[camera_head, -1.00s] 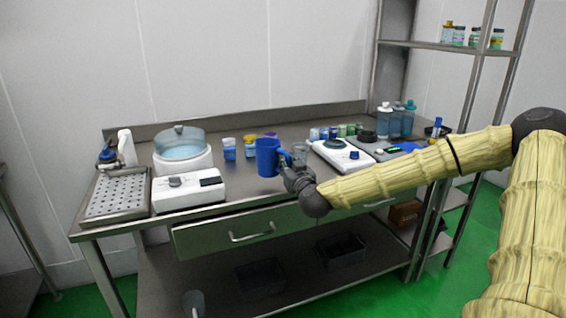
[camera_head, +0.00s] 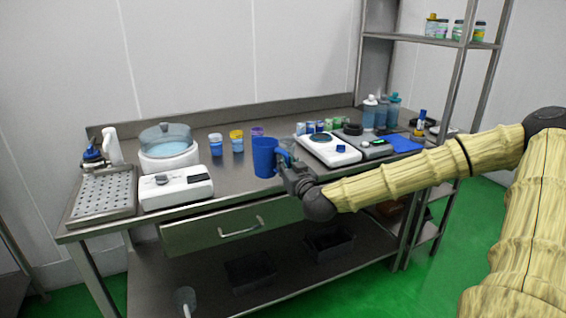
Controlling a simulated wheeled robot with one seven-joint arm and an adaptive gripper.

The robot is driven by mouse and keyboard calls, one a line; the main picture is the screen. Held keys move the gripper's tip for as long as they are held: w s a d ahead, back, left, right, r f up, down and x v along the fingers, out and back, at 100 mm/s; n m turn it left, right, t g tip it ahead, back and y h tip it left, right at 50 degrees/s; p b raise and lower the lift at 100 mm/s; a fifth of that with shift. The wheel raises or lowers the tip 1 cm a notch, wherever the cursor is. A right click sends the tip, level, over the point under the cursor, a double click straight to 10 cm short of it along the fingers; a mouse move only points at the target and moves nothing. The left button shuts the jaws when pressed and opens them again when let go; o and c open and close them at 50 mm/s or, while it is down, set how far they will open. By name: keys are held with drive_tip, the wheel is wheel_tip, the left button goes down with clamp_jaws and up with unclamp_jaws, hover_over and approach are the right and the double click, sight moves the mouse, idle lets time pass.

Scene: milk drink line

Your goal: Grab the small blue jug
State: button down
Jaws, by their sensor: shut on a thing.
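My gripper (camera_head: 288,165) comes from the right and is shut on the jug at the handle side. The gripper partly hides the handle. I cannot tell whether the jug's base touches the table top.
A white mixer base with a clear bowl (camera_head: 167,144) and a perforated tray (camera_head: 103,194) stand at left. Small jars (camera_head: 237,141) are behind the jug. A white scale (camera_head: 328,149) is at right. A drawer (camera_head: 232,225) sits below the front edge.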

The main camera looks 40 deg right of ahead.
drive_tip(key=shift+s+r+p, duration=0.15)
drive_tip(key=shift+s+p, duration=0.25)
drive_tip(key=shift+s, duration=0.7)
drive_tip(key=shift+s, duration=0.2)
